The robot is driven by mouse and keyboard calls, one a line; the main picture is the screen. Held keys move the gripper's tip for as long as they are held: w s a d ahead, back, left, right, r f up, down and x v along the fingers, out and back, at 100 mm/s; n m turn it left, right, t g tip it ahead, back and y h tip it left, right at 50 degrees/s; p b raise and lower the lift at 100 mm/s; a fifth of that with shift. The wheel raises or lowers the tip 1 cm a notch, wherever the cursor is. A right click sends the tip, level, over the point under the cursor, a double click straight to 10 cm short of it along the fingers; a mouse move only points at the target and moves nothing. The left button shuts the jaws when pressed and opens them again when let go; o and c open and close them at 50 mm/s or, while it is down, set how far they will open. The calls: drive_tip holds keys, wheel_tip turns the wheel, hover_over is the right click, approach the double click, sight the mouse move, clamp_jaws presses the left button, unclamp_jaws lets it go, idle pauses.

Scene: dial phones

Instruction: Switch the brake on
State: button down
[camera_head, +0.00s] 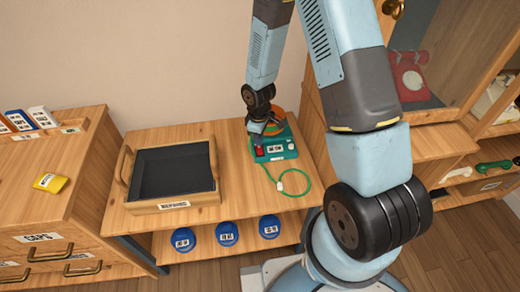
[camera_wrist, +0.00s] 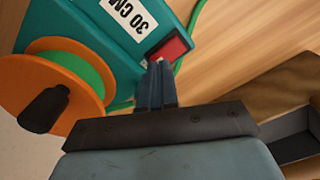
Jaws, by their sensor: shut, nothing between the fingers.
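A teal device (camera_head: 281,144) with a white label and an orange spool stands at the back of the wooden table. In the wrist view the teal device (camera_wrist: 88,25) shows a "30 CM" label and the orange spool (camera_wrist: 62,92) wound with green, with a black knob. A red switch (camera_wrist: 170,47) is on the device's edge; it also shows in the head view (camera_head: 258,149). I cannot tell which way it is set. My gripper (camera_wrist: 158,66) is shut and empty, its fingertips right at the red switch; contact is unclear.
A green cord (camera_head: 293,186) loops on the table in front of the device. A dark-lined wooden tray (camera_head: 171,204) stands to the left. Blue round items (camera_head: 227,233) sit on the shelf below. A cabinet with a red phone (camera_head: 408,76) stands at right.

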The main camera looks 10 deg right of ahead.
drive_tip(key=shift+f, duration=0.85)
idle(0.6)
drive_tip(key=shift+r, duration=3.55)
drive_tip(key=shift+r, duration=0.1)
drive_tip(key=s+d+r+m+t, duration=0.1)
drive_tip(key=s+d+r+m, duration=0.2)
drive_tip(key=r, duration=0.9)
drive_tip(key=s+d+r+m+t, duration=0.1)
drive_tip(key=d+r+m+t, duration=0.3)
drive_tip(key=r, duration=0.7)
drive_tip(key=s+d+r+m, duration=0.2)
drive_tip(key=s+r, duration=0.6)
drive_tip(key=s, duration=0.1)
drive_tip(key=s+d+r+m, duration=0.3)
drive_tip(key=s+r, duration=0.4)
drive_tip(key=s, duration=0.1)
drive_tip(key=shift+s+d+r+t, duration=0.3)
drive_tip(key=shift+s+d+r, duration=0.05)
